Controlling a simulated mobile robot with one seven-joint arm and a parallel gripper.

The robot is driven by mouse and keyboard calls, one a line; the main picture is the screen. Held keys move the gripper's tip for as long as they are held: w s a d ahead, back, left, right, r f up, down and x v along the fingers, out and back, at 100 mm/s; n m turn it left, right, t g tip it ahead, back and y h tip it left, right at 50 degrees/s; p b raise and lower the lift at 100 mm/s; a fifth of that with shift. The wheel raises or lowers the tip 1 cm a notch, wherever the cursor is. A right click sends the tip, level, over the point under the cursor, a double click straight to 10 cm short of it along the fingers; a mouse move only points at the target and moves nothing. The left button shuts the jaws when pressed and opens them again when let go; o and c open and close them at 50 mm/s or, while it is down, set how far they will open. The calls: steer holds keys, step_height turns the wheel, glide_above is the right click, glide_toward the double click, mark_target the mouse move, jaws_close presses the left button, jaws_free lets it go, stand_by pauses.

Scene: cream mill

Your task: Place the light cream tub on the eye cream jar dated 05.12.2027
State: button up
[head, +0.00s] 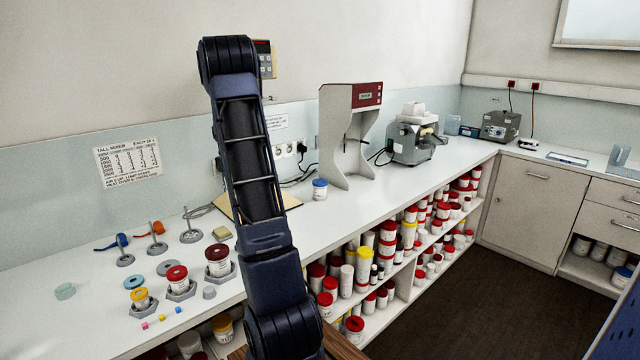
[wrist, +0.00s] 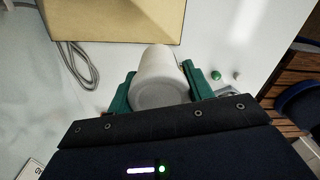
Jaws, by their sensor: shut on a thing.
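In the wrist view, my gripper (wrist: 159,84) has its green fingers shut on a plain pale tub (wrist: 158,64), one finger on each side. No label shows on the tub from here, and what lies beneath it is hidden. In the head view my arm covers the gripper and the tub. White jars stand on the left counter: one with a yellow lid (head: 141,301), one with a red lid (head: 178,279) and a larger dark-red-lidded one (head: 218,260). A blue-lidded jar (head: 319,189) stands further back. Their dates are too small to read, so I cannot tell which is the eye cream jar.
A tan board (wrist: 120,18) lies on the counter, with a coiled grey cable (wrist: 77,66) beside it. Small stands (head: 157,240) are at the back left. A tall white cabinet-like device (head: 347,130) and a grey machine (head: 410,143) stand further along. Shelves below hold many jars.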

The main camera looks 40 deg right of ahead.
steer(key=s+d+f+m, duration=0.15)
steer(key=s+d, duration=0.25)
steer(key=d, duration=0.6)
step_height(320, 180, up, 18)
steer(key=m, duration=0.9)
glide_above(320, 181)
step_height(320, 181, down, 20)
steer(key=shift+s+a, duration=0.1)
steer(key=shift+s, duration=0.05)
steer(key=shift+f, duration=0.15)
steer(key=o, duration=1)
